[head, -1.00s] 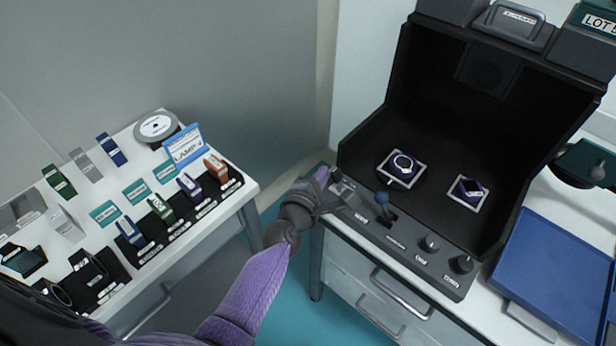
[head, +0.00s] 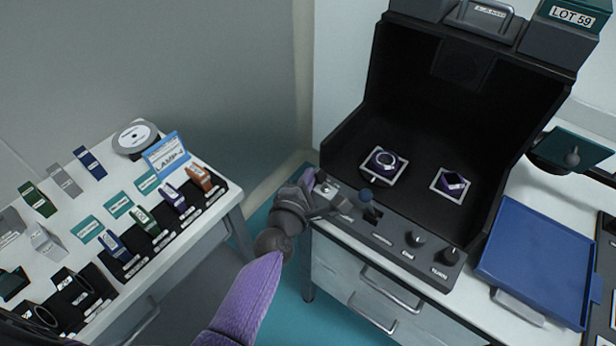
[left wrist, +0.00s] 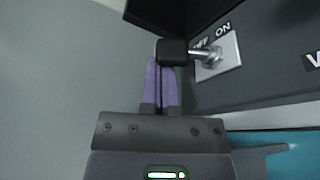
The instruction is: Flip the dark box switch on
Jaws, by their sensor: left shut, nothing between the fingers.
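The dark box (head: 352,128) is an open-fronted black booth on the white table, with a control panel (head: 390,236) along its front. At the panel's left end is a toggle switch on a light plate (head: 327,188). The left wrist view shows its metal lever (left wrist: 206,55) with a black tip (left wrist: 172,52), and OFF and ON labels above the plate. The lever sticks out to the left, on the OFF side. My left gripper (head: 309,178) is shut and empty. Its purple fingertips (left wrist: 163,62) are right at the black tip; I cannot tell whether they touch. My right gripper is out of view.
Two purple-and-black items on pale frames (head: 384,164) sit inside the box. A blue tray (head: 535,262) stands right; a table with labelled parts (head: 215,215) stands left.

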